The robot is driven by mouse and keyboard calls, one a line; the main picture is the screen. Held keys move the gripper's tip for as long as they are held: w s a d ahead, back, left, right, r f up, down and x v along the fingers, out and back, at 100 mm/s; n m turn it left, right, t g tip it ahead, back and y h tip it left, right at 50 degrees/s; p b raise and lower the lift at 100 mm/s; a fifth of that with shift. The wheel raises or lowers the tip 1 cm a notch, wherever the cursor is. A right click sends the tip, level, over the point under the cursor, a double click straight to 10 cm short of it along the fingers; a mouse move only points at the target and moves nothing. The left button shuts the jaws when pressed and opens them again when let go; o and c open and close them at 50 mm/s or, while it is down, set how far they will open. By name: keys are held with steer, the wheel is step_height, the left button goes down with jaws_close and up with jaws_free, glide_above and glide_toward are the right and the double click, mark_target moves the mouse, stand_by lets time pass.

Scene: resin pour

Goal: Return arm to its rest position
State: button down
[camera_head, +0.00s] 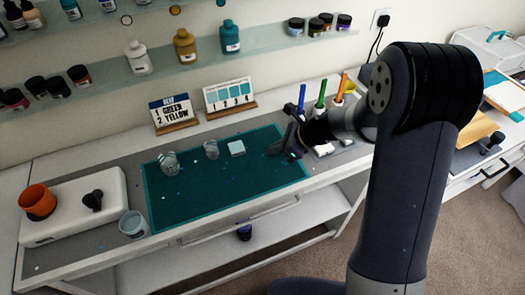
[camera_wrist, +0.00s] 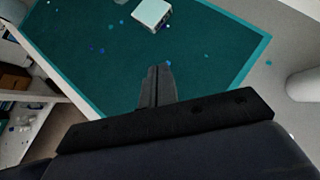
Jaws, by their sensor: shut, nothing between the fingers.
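My arm rises at the right of the head view and reaches left over the bench. My gripper (camera_head: 290,143) is above the right part of the teal mat (camera_head: 240,189), clear of the cups. In the wrist view its fingers (camera_wrist: 158,72) are together, with nothing between them. The mat (camera_wrist: 85,55) fills much of the wrist view, with a pale square block (camera_wrist: 151,13) beyond the fingertips.
Two clear cups (camera_head: 168,163) (camera_head: 211,149) and the square block (camera_head: 236,148) stand on the mat. Left are a white device (camera_head: 70,222), an orange cup (camera_head: 38,201) and a clear tub (camera_head: 132,224). Colored markers (camera_head: 320,95) stand beside my gripper. Bottle shelves (camera_head: 160,75) hang behind.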

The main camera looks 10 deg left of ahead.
steer(key=v, duration=0.6)
steer(key=shift+r, duration=0.25)
steer(key=shift+d, duration=0.15)
steer(key=x, duration=0.9)
steer(key=shift+f, duration=0.1)
steer(key=a, duration=0.4)
steer(key=shift+w+f+p, duration=0.15)
steer(key=shift+f+p, duration=0.15)
steer(key=shift+p, duration=0.05)
steer(key=shift+a, duration=0.35)
steer(key=shift+d, duration=0.35)
steer(key=shift+w+d, duration=0.1)
